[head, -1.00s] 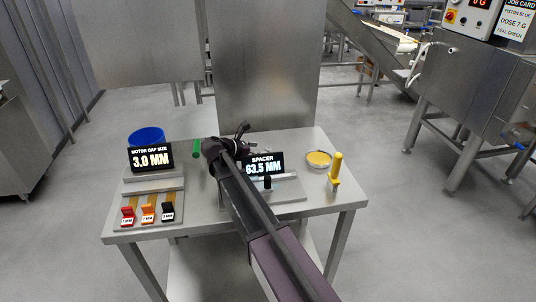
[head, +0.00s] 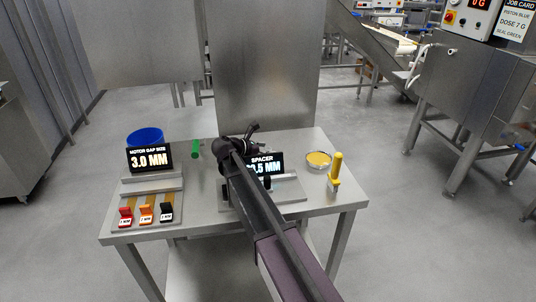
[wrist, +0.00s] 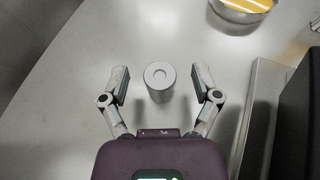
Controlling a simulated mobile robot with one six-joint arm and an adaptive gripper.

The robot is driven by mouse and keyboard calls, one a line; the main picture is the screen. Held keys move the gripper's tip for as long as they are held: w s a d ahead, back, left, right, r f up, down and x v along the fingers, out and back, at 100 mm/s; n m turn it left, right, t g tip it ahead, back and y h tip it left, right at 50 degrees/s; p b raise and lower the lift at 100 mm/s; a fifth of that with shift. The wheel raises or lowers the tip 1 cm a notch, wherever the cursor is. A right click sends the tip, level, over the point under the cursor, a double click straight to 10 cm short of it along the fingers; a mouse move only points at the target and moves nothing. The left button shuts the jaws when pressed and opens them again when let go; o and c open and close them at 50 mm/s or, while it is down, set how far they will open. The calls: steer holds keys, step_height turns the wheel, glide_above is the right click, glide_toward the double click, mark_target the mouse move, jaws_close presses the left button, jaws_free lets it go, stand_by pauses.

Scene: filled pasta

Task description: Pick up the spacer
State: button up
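The spacer (wrist: 160,82) appears to be the upright grey cylinder with a round recess in its top, standing on the steel table in the wrist view. My gripper (wrist: 162,76) is open around it, one finger on each side. A gap shows between each finger and the cylinder, and nothing is held. In the head view my arm hides the cylinder and the fingers. The black SPACER display (head: 277,165) stands on the table, its number partly covered by my arm.
A dish of yellow stuff (head: 318,160) and a yellow-handled tool (head: 336,168) are to the right. A MOTOR GAP SIZE display reading 3.0 MM (head: 149,159), a blue round container (head: 145,136), tagged gauges (head: 146,213) and a green cylinder (head: 195,149) are to the left.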

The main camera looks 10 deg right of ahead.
mark_target(267, 149)
jaws_close()
steer(key=shift+r, duration=0.2)
step_height(267, 149, up, 10)
steer(key=p, duration=1)
steer(key=shift+f, duration=0.2)
stand_by(0.5)
steer(key=shift+d, duration=0.1)
